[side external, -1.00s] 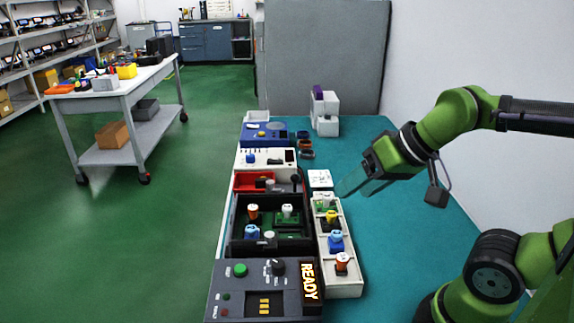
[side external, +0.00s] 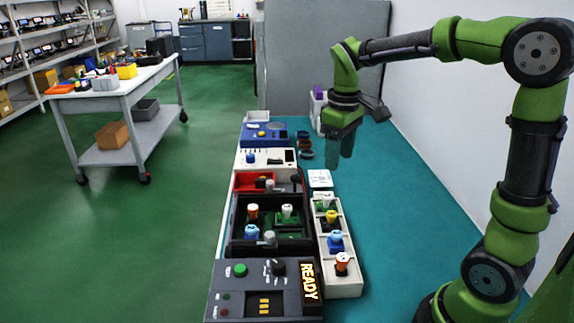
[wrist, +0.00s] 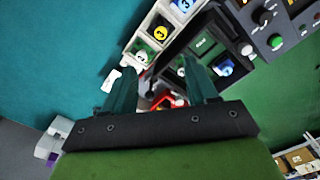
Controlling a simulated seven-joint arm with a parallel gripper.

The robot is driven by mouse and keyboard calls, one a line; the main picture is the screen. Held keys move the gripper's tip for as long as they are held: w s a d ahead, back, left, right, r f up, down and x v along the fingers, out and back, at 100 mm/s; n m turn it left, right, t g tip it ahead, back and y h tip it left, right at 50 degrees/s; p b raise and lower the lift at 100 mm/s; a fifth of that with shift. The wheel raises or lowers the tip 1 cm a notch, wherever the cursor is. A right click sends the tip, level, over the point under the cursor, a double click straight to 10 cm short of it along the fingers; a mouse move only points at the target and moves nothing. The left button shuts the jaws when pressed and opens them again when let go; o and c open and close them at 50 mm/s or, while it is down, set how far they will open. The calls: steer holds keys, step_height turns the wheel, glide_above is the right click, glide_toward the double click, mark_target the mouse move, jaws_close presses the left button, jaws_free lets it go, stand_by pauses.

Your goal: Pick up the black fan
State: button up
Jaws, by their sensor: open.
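I cannot clearly make out a black fan in either view. Small dark shapes (side external: 262,182) sit in the red tray (side external: 242,183), too small to identify. My gripper (side external: 340,160) hangs pointing down over the teal table, right of the dark round pieces and behind the white parts tray. It is open and empty. In the wrist view my gripper (wrist: 160,85) has its two fingers spread, with the red tray partly seen beyond them.
A white tray (side external: 352,285) holds several coloured numbered pieces. Left of it is a black bin (side external: 235,222) with more pieces. A grey console (side external: 225,285) reading READY stands in front. Dark round pieces (side external: 305,145) lie farther back. The teal table (side external: 400,220) is clear at right.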

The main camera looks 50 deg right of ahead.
glide_above(332, 213)
steer(key=f, duration=1.1)
steer(key=shift+s+a+f, duration=0.15)
steer(key=shift+s+f, duration=0.2)
steer(key=shift+w+f, duration=0.15)
steer(key=shift+f, duration=1.2)
steer(key=shift+w+f, duration=0.15)
steer(key=shift+f, duration=1.15)
jaws_close()
